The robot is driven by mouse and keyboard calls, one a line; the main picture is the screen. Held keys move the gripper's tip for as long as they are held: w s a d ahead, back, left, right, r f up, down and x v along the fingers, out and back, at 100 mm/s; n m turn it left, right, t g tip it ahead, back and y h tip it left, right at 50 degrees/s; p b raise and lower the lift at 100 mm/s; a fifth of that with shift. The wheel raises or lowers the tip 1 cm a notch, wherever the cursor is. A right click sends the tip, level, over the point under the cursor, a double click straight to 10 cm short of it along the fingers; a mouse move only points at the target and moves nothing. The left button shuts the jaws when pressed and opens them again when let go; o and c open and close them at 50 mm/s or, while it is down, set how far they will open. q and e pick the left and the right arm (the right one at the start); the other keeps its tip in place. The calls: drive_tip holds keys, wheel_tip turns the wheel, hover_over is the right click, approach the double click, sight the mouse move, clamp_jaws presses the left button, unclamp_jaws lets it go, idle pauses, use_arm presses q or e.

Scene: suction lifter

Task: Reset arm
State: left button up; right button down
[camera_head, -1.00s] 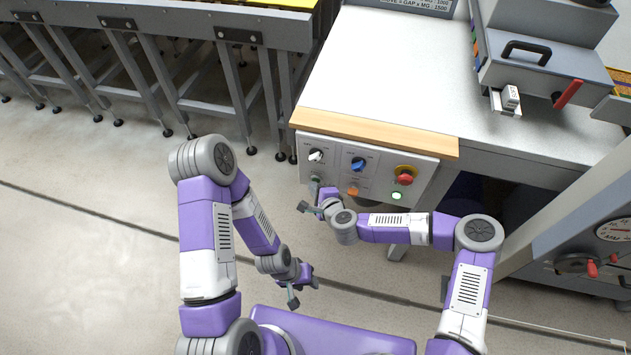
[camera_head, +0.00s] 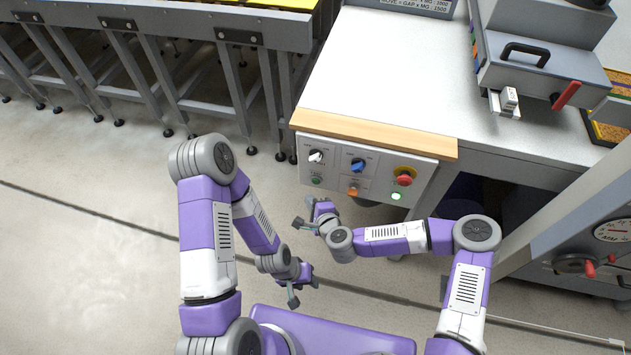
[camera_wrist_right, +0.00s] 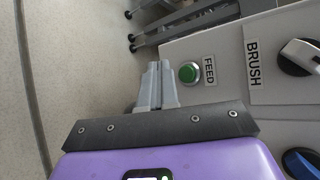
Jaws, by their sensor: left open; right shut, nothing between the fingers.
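My right gripper (camera_head: 304,222) is in front of and below the control panel (camera_head: 336,188) in the head view, apart from it. In the right wrist view its fingers (camera_wrist_right: 157,84) are together with nothing between them, beside the green FEED button (camera_wrist_right: 189,72). My left gripper (camera_head: 304,291) hangs lower in the head view, over the floor and away from the panel. It is open and empty.
A roller conveyor (camera_head: 180,25) stands at the left.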

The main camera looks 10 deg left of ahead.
drive_tip(key=shift+s, duration=0.9)
drive_tip(key=s+d+f+n+g+h, duration=0.2)
drive_tip(key=s+d+f+n+g, duration=0.3)
drive_tip(key=s+d, duration=0.4)
drive_tip(key=s+d+f+n+g+h, duration=0.1)
drive_tip(key=s+d+f+n+g, duration=0.3)
drive_tip(key=s+d, duration=0.6)
drive_tip(key=d+f+n, duration=0.1)
drive_tip(key=d+n, duration=0.1)
drive_tip(key=d, duration=0.1)
drive_tip(key=shift+d+f+g+h, duration=0.15)
drive_tip(key=shift+d+g+h, duration=0.2)
drive_tip(key=shift+g+h, duration=0.05)
idle(4.5)
